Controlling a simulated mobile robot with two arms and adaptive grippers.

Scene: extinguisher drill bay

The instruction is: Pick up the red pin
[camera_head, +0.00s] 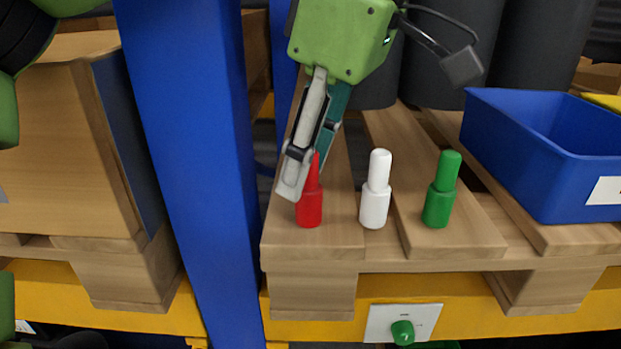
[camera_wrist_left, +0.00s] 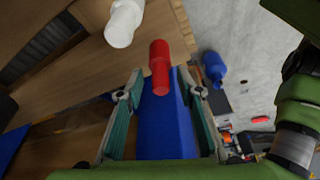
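The red pin (camera_head: 309,208) stands upright on the wooden pallet (camera_head: 312,243), at the left of a row with a white pin (camera_head: 375,190) and a green pin (camera_head: 441,190). My left gripper (camera_head: 304,176) comes down from above at the red pin, and one finger covers part of the pin's upper left side. In the left wrist view the fingers (camera_wrist_left: 161,80) are spread wide, with the red pin (camera_wrist_left: 160,65) ahead between the tips. I cannot tell whether a finger touches it. The white pin (camera_wrist_left: 124,22) is beside it there. My right gripper is not in view.
A blue upright post (camera_head: 195,150) stands close left of the red pin. A blue bin (camera_head: 545,150) sits at the right on the pallet. Dark cylinders (camera_head: 450,60) stand behind. A cardboard box (camera_head: 65,150) is left of the post. A yellow beam (camera_head: 470,315) runs below.

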